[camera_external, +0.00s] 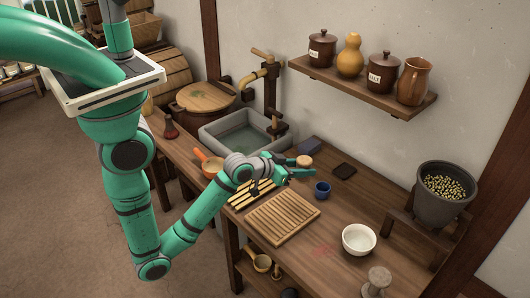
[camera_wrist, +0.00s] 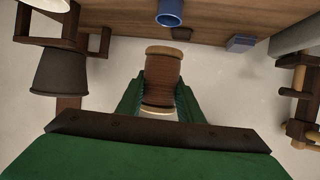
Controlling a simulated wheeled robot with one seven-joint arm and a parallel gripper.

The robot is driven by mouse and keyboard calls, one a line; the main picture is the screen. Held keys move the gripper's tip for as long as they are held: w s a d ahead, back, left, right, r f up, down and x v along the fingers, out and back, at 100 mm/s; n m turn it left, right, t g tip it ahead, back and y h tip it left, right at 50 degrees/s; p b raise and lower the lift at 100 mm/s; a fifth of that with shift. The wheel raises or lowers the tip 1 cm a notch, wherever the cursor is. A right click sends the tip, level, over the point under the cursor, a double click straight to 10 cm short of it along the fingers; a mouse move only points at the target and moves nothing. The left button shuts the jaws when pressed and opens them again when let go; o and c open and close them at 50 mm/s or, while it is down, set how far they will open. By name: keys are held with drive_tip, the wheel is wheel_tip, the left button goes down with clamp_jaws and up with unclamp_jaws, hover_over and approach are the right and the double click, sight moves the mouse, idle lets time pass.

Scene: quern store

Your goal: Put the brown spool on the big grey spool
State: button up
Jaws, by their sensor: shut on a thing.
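The brown spool (camera_wrist: 162,70) has pale round ends and sits between the two green fingers of my gripper (camera_wrist: 160,95) in the wrist view. In the external view my gripper (camera_external: 298,170) is above the wooden table, shut on the brown spool (camera_external: 304,161), of which mainly the pale top shows. The big grey spool (camera_external: 377,281) stands upright at the bottom right of the external view, well apart from my gripper. Its top looks clear. It does not show in the wrist view.
Below my gripper are a blue cup (camera_external: 322,190) and a slatted wooden board (camera_external: 282,218). A white bowl (camera_external: 358,240) stands between my gripper and the grey spool. A dark pot (camera_external: 443,205) is at right. A shelf (camera_external: 365,88) with jars is on the wall.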

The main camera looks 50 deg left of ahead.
drive_tip(key=d+r+m+g+h, duration=0.2)
drive_tip(key=d+m+h, duration=0.25)
drive_tip(key=d, duration=1.55)
drive_tip(key=m+g+h, duration=0.3)
drive_tip(key=m+h, duration=0.1)
hover_over(380, 276)
drive_tip(key=shift+y, duration=0.25)
drive_tip(key=shift+f, duration=2.45)
drive_tip(key=shift+f, duration=0.15)
drive_tip(key=o, duration=1.1)
drive_tip(key=shift+c, duration=0.2)
